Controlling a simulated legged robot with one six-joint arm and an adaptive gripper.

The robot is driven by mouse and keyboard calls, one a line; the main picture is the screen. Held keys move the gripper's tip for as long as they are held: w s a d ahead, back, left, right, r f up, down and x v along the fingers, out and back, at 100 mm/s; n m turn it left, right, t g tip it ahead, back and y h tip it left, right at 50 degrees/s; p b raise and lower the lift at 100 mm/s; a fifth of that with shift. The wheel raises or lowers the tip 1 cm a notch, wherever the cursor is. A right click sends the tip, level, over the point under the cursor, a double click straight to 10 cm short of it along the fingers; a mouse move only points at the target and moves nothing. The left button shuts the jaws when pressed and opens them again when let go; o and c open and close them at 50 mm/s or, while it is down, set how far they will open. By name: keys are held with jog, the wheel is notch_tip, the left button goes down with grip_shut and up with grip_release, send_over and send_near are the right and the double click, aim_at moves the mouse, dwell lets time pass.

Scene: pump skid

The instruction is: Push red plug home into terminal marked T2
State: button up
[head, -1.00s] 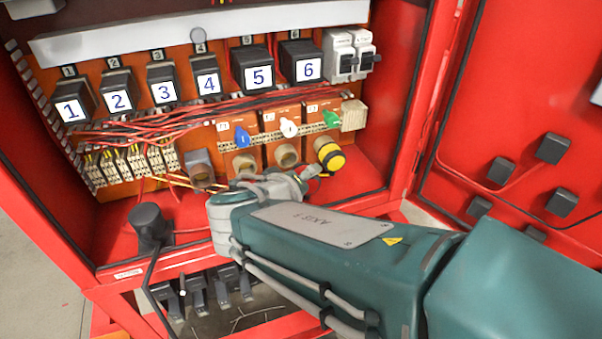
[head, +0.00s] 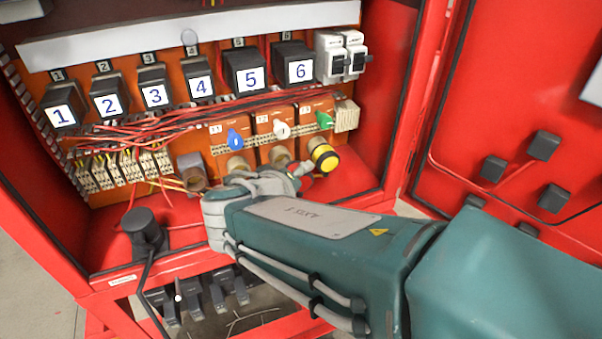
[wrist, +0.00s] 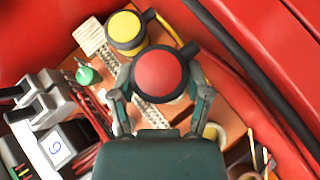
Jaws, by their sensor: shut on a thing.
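In the wrist view my gripper (wrist: 160,102) is shut on the red plug (wrist: 158,75), with one finger on each side of its round red cap. The plug is in front of the middle of the terminal row. It covers the opening behind it, so I cannot tell how deep it sits. In the head view my gripper (head: 290,180) is low in front of the terminals, and my wrist hides the red plug. The terminal marked T2 (head: 273,127) has a white tag and a round socket (head: 280,154) partly visible above my gripper.
The yellow plug (head: 323,155) sits at the right terminal, close beside my gripper. The left terminal's socket (head: 238,164) looks empty. A black round connector (head: 143,226) with a cable stands on the cabinet floor. Red wires (head: 150,125) run above. The cabinet's right wall is near.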

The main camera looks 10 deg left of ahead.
jog(key=shift+w+a, duration=0.15)
jog(key=shift+a, duration=0.15)
jog(key=shift+w, duration=0.1)
jog(key=shift+w+d, duration=0.1)
jog(key=shift+w, duration=0.05)
jog(key=shift+w+a, duration=0.25)
jog(key=shift+a, duration=0.05)
jog(key=shift+s+d, duration=0.1)
jog(key=shift+s+d, duration=0.65)
jog(key=shift+s, duration=0.35)
jog(key=shift+s+d, duration=0.6)
jog(key=shift+s, duration=0.4)
jog(key=shift+s, duration=0.1)
